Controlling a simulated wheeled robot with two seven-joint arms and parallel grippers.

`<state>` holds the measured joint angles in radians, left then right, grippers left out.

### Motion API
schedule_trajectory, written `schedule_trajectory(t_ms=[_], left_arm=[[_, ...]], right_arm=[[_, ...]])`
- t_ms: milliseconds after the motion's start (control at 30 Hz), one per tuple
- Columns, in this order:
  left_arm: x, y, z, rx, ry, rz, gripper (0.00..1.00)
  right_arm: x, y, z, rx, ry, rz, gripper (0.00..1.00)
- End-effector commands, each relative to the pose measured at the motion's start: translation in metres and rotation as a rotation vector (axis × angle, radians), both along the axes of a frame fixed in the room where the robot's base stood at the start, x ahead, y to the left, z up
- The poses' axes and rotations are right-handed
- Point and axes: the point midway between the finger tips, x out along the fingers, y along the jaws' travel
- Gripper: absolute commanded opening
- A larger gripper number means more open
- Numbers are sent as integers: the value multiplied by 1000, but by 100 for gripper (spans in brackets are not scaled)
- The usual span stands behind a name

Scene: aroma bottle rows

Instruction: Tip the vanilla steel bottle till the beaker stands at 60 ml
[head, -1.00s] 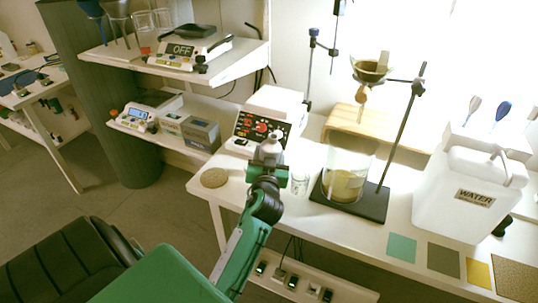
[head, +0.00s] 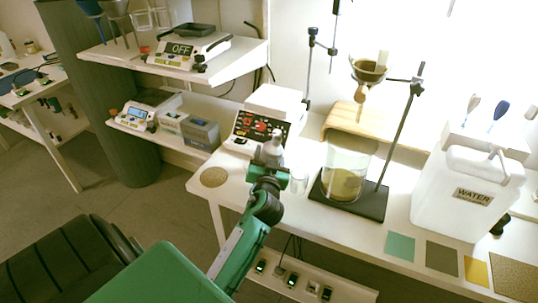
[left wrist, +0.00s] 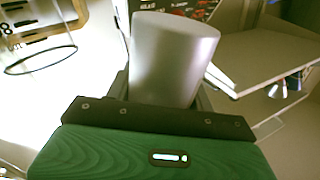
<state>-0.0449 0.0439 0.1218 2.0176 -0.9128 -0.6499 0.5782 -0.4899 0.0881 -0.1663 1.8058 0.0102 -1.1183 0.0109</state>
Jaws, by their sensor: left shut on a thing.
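My left gripper (head: 270,167) is shut on a steel bottle (head: 277,143) above the bench's left part. In the left wrist view the bottle (left wrist: 172,58) is a plain grey cylinder between the jaws; no label shows. A small clear glass beaker (head: 300,183) stands just right of the gripper in the head view, partly hidden by it. Its level cannot be read. A round rim (left wrist: 40,60) beside dark marks shows at the wrist view's left. A larger glass vessel (head: 346,165) with yellowish liquid stands on the dark stand base. My right gripper is out of view.
A clamp stand (head: 402,135) holds a funnel (head: 368,70) over the larger vessel. A hotplate device (head: 262,122) stands behind the bottle. A white water container (head: 462,190) is at right. A cork mat (head: 214,177) lies at the bench's left end.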

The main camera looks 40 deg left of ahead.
Motion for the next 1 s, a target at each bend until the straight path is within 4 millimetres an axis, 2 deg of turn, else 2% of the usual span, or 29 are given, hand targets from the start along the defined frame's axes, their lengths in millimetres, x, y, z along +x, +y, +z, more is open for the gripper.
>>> schedule_trajectory(t_ms=[1000], left_arm=[[2, -2, -5, 80, 56, 0, 22]], right_arm=[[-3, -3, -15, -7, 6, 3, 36]])
